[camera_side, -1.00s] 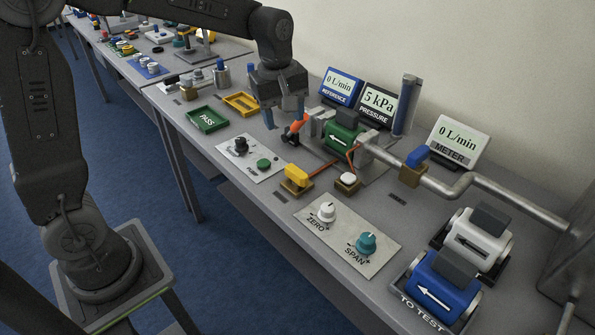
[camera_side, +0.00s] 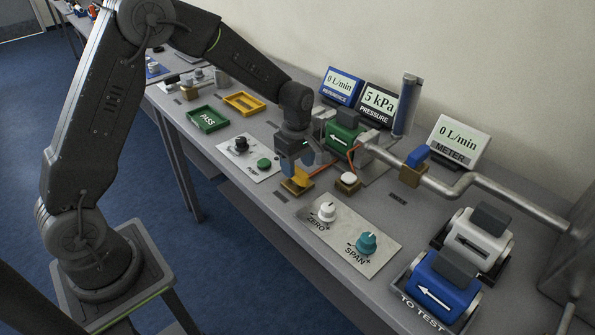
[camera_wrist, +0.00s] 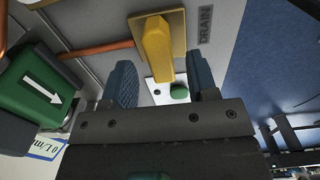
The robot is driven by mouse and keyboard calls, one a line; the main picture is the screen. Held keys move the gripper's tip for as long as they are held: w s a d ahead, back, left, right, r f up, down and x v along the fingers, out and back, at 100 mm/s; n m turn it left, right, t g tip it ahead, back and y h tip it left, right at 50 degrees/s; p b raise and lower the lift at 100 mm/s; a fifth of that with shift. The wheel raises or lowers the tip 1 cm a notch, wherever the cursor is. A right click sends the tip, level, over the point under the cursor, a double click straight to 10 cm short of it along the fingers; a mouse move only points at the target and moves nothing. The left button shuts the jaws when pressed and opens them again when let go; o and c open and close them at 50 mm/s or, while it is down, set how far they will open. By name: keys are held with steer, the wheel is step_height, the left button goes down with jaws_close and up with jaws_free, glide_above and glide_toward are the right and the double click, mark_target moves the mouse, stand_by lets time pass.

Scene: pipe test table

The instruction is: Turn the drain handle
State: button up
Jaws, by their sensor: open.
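The drain handle (camera_wrist: 157,50) is a yellow lever on a brass-coloured square base, beside a DRAIN label (camera_wrist: 205,25) in the wrist view. In the side view the yellow handle (camera_side: 299,181) is partly hidden behind my gripper. My gripper (camera_wrist: 165,80) is open, with one blue-grey finger on each side of the handle's line. In the side view my gripper (camera_side: 301,165) is just above the handle, pointing down. I cannot tell whether the fingers touch it.
A green meter (camera_side: 343,138) with a white arrow sits just behind my gripper. A panel with a black knob and green button (camera_side: 264,163) is to the left. A white push button (camera_side: 348,181) is close on the right. The ZERO and SPAN panel (camera_side: 346,236) lies in front.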

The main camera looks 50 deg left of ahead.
steer(key=shift+f, duration=1.4)
steer(key=shift+c, duration=0.2)
steer(key=c, duration=0.9)
